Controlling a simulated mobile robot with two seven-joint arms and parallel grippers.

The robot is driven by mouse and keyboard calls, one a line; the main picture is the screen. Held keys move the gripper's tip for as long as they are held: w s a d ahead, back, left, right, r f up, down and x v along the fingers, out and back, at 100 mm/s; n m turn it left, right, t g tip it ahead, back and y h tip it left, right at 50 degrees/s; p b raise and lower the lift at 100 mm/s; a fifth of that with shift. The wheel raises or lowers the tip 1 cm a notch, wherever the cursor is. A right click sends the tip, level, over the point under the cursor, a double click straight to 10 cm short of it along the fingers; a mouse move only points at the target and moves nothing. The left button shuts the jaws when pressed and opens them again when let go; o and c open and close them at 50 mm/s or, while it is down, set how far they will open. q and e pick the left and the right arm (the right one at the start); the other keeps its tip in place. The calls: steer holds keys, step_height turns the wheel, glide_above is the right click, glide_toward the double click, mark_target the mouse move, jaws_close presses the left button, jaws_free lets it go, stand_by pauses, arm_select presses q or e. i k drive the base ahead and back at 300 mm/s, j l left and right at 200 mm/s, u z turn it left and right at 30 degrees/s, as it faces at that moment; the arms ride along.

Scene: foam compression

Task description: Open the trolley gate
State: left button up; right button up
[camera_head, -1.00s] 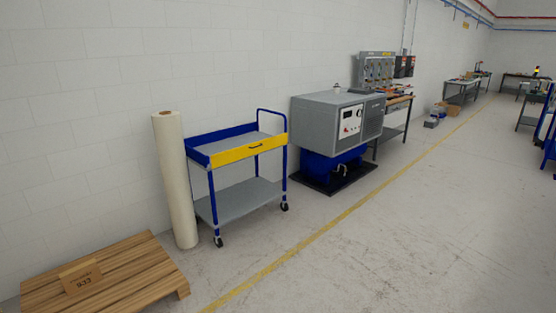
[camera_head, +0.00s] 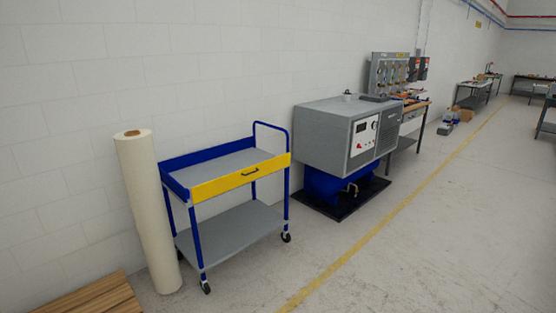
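The blue trolley (camera_head: 178,177) with grey shelves stands upright on its wheels against the white wall, left of the picture's middle. Its yellow gate (camera_head: 222,183) is the front side of the top tray and stands upright, closed. A dark handle (camera_head: 250,172) sits on the gate. The top tray and the lower shelf (camera_head: 230,233) look empty. Neither of my grippers is in the picture.
A tall cream roll (camera_head: 148,215) stands close to the trolley's left side. A wooden pallet (camera_head: 90,300) lies at the lower left. A grey and blue machine (camera_head: 325,140) stands to the right. The floor (camera_head: 420,250) in front is clear, with a yellow line (camera_head: 350,250).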

mark_target(204, 191)
steer(key=i, duration=1.65)
steer(key=i+u, duration=0.15)
steer(key=i, duration=0.35)
steer(key=i+l+u, duration=0.2)
steer(key=i, duration=0.3)
steer(key=i+l+u, duration=0.15)
steer(key=i, duration=0.35)
